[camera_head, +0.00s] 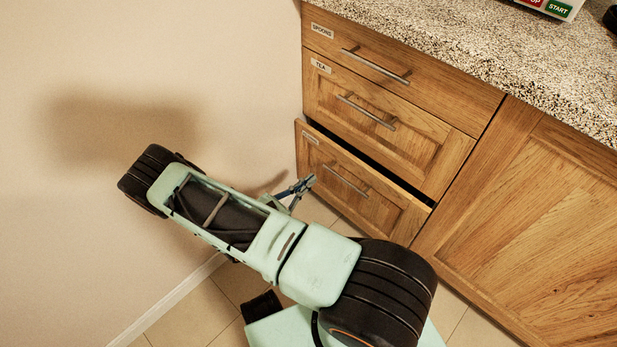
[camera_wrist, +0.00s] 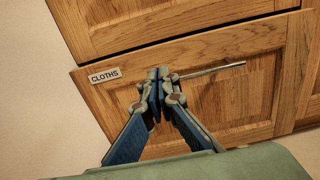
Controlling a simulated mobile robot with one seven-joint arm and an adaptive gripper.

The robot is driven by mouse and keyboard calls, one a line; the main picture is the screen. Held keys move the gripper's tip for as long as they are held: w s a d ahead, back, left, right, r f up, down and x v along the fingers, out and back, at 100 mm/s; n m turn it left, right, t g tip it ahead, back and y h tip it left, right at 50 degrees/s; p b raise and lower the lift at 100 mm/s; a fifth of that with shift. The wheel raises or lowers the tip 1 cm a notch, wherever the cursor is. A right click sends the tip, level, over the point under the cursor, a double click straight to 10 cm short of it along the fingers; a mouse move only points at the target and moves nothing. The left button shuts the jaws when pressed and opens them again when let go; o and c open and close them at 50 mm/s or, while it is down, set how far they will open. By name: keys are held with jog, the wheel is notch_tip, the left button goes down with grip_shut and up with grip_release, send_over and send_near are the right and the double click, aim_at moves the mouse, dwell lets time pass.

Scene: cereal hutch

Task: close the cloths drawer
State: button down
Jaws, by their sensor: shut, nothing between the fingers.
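The cloths drawer (camera_head: 355,190) is the lowest of three wooden drawers. It stands slightly out, with a dark gap along its top edge. In the wrist view its front (camera_wrist: 225,104) fills the middle and carries a CLOTHS label (camera_wrist: 104,76) and a bar handle (camera_wrist: 215,69). My gripper (camera_head: 308,181) is shut and empty in front of the drawer's left part. In the wrist view my gripper (camera_wrist: 158,74) appears over the drawer front, between the label and the handle's left end. I cannot tell whether the fingertips touch the wood.
The TEA drawer (camera_head: 405,141) and the SPOONS drawer (camera_head: 430,92) above look closed. A speckled counter (camera_head: 470,52) lies on top, and a wooden cabinet panel (camera_head: 530,225) stands to the right. A plain wall (camera_head: 220,60) bounds the left side, close to my arm.

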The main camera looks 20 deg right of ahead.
aim_at(340, 154)
jog(key=b+x, duration=0.2)
jog(key=x, duration=0.9)
jog(key=shift+d+b, duration=0.15)
jog(key=shift+b, duration=0.2)
